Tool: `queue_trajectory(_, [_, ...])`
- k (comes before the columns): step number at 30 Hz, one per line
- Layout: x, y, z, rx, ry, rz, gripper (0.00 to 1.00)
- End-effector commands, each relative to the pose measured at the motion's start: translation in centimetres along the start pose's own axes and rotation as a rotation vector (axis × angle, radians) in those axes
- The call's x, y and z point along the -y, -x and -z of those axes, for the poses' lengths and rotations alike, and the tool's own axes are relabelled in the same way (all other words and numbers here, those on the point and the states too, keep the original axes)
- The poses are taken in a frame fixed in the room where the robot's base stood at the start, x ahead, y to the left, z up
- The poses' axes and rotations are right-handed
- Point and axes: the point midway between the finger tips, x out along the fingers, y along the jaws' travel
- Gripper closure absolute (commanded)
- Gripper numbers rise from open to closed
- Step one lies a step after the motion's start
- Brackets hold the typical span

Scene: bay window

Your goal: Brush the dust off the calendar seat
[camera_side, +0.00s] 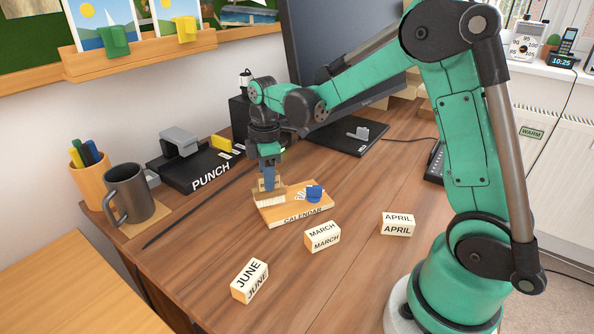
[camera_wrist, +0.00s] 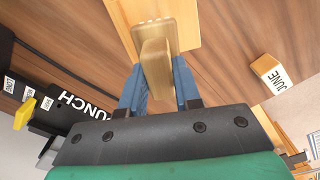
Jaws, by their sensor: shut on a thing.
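The calendar seat (camera_side: 299,217) is a flat light-wood base marked CALENDAR, lying on the desk. My gripper (camera_side: 269,181) is shut on the handle of a wooden brush (camera_side: 267,196) with pale bristles pointing down. The brush is at the left end of the seat; I cannot tell if the bristles touch it. A blue piece and a small white marked piece are on the seat's right part. In the wrist view the brush (camera_wrist: 155,60) is between the blue fingers (camera_wrist: 157,88), with the seat (camera_wrist: 190,28) beyond. Dust is too small to make out.
JUNE (camera_side: 250,280), MARCH (camera_side: 322,236) and APRIL (camera_side: 397,224) blocks lie in front and right of the seat. A black punch (camera_side: 205,171), a grey mug (camera_side: 128,195) and a pen cup (camera_side: 90,184) stand left. A monitor is behind.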

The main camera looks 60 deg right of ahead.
Motion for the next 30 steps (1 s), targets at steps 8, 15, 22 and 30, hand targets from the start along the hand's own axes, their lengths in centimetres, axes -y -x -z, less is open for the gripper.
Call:
queue_trajectory(8, [0.0, -0.6, 0.0, 0.0, 0.0, 0.0, 1.0])
queue_trajectory(15, [0.0, -1.1, 0.0, 0.0, 0.0, 0.0, 1.0])
queue_trajectory(22, [0.0, -1.5, 0.0, 0.0, 0.0, 0.0, 1.0])
queue_trajectory(30, [-0.1, -1.4, -1.4, 0.0, -0.003, 0.0, 1.0])
